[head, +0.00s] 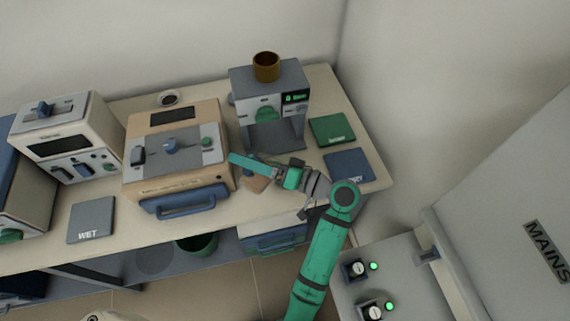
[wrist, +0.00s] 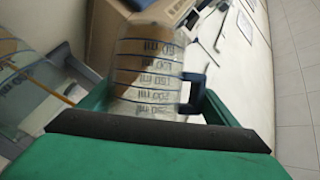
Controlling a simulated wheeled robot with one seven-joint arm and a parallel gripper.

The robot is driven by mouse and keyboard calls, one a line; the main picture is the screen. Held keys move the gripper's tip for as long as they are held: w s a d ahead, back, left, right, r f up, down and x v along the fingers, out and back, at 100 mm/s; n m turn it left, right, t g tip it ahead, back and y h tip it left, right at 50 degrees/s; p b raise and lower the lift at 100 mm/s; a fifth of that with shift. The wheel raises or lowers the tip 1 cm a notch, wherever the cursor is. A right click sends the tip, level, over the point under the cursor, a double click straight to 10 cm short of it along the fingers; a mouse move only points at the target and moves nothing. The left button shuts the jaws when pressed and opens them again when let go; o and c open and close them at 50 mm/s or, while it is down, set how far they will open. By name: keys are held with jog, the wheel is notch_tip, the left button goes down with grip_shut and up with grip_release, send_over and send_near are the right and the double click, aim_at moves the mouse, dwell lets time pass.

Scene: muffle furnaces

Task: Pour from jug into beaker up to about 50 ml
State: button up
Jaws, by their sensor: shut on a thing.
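My gripper (head: 262,170) is over the bench in front of the grey machine, its green fingers reaching left. In the wrist view, a clear graduated jug (wrist: 146,78) with a blue handle (wrist: 194,92) sits between the green fingers, and my gripper (wrist: 155,100) is shut on it. Its 50 ml mark is far from the palm and its higher marks are near it. A brown patch shows at its far end; I cannot tell if it is liquid. A second clear vessel with blue marks (wrist: 30,90), likely the beaker, stands at the left. Neither vessel is clear in the head view.
A grey machine (head: 268,80) with a brown cup (head: 266,66) on top stands behind my gripper. A beige furnace (head: 180,115) is to its left. Green (head: 332,130) and blue (head: 349,166) mats lie at right, a grey "WET" mat (head: 90,220) at left.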

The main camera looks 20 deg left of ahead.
jog(key=shift+s+d, duration=0.15)
dwell(0.9)
jog(key=shift+w, duration=0.25)
dwell(0.7)
jog(key=shift+s, duration=0.1)
jog(key=shift+d, duration=0.1)
dwell(0.5)
jog(key=shift+s+a+f+n+h, duration=0.2)
jog(key=shift+a+f+n+h, duration=0.1)
jog(key=shift+f+n, duration=0.25)
jog(key=shift+r, duration=0.1)
jog(key=shift+n, duration=0.25)
notch_tip(320, 180, down, 3)
jog(key=n+t+h, duration=0.1)
jog(key=n, duration=0.1)
jog(key=shift+s+r+n+h, duration=0.1)
jog(key=shift+r+n+h, duration=0.05)
jog(key=shift+n+h, duration=0.2)
